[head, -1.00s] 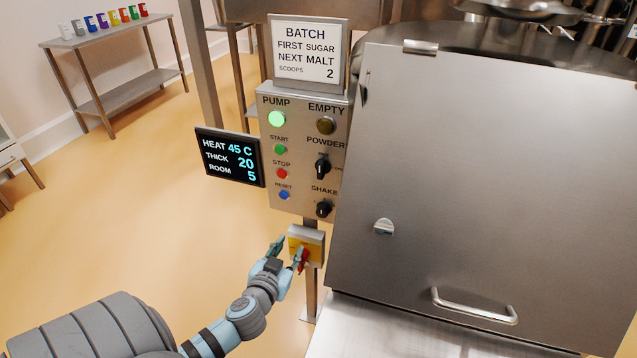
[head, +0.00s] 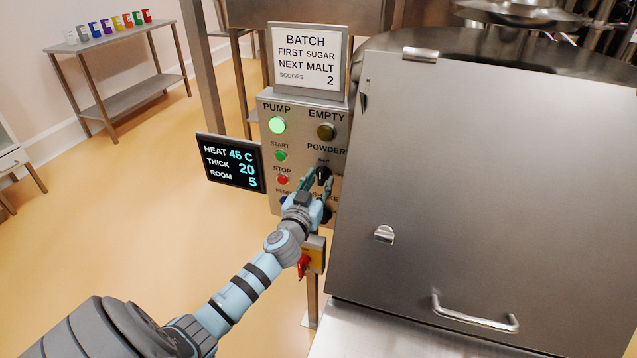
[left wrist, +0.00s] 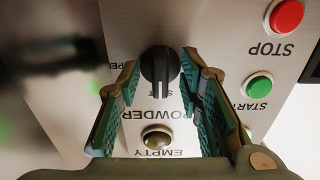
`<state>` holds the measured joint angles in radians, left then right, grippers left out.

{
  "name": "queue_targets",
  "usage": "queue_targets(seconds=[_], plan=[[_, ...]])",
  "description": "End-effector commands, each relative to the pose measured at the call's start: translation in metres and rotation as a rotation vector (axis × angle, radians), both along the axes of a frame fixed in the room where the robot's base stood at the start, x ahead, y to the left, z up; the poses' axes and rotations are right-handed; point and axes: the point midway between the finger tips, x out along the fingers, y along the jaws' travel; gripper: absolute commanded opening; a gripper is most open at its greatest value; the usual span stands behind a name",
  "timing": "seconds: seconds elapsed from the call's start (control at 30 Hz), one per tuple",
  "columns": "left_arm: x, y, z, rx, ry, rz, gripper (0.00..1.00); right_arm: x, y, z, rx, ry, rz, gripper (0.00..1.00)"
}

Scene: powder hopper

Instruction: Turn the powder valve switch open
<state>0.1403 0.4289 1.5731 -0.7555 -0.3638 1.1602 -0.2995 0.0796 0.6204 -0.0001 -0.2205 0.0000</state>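The powder valve switch is a black rotary knob (head: 322,174) under the POWDER label on the metal control panel (head: 270,150). In the left wrist view the knob (left wrist: 160,66) sits between and just beyond the fingertips, its ridge pointing along the fingers. My left gripper (head: 316,183) is in front of the panel at the knob. In the left wrist view its two green-padded fingers (left wrist: 158,78) are apart, with a gap to the knob on each side. The gripper partly hides the SHAKE label and knob. My right gripper is not in view.
The EMPTY lamp (head: 326,131) is above the knob, and the STOP button (head: 282,180) is to its left. A red-handled switch (head: 304,264) is below the panel. The large metal cover (head: 480,200) stands close on the right.

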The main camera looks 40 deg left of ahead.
Motion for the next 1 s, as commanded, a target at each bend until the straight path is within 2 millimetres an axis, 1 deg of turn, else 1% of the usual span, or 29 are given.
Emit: queue_targets(seconds=[0.13, 0.17, 0.33, 0.37, 0.73, 1.0], plan=[[-0.0002, -0.0001, -0.0001, 0.0, 0.0, 0.0, 0.33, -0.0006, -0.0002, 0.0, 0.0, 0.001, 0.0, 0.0], [-0.0003, -0.0001, -0.0002, 0.0, 0.0, 0.0, 0.3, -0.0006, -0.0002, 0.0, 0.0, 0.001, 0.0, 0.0], [-0.0005, -0.0001, -0.0002, 0.0, 0.0, 0.0, 0.03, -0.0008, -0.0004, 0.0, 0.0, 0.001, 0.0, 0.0], [-0.0005, -0.0001, -0.0002, 0.0, 0.0, 0.0, 0.0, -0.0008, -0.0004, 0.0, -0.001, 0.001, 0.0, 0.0], [-0.0007, -0.0001, -0.0004, 0.024, 0.008, 0.0, 0.0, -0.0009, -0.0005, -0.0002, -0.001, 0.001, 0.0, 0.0], [-0.0008, 0.0002, -0.0005, 0.144, 0.05, 0.0, 0.0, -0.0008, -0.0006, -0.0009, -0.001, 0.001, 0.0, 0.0]])
